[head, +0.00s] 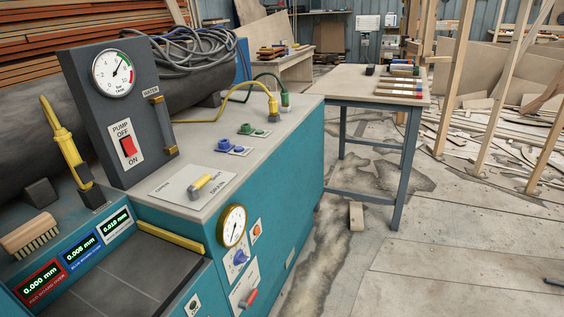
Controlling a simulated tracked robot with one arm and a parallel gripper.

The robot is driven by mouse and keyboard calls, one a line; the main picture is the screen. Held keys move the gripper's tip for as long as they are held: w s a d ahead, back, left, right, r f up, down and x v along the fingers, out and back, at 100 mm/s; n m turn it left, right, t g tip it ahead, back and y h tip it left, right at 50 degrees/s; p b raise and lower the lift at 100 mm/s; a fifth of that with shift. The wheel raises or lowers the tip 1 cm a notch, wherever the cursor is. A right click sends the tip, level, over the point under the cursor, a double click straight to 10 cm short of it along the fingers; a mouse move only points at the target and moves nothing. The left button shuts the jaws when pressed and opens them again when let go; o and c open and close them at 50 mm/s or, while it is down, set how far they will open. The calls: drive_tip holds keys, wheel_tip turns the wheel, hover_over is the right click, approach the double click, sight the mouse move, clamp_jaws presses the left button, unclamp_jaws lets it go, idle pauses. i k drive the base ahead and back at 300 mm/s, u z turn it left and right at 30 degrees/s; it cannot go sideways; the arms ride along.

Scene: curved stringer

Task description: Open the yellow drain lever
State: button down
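A dark panel with a gauge (113,74) and red pump switch (128,146) rises left of the plate. Blue (226,146) and green (246,129) fittings and a yellow hose (240,88) lie behind.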

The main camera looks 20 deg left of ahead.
sight(192, 192)
drive_tip(key=u, duration=0.15)
drive_tip(key=i, duration=1.05)
drive_tip(key=u, duration=0.8)
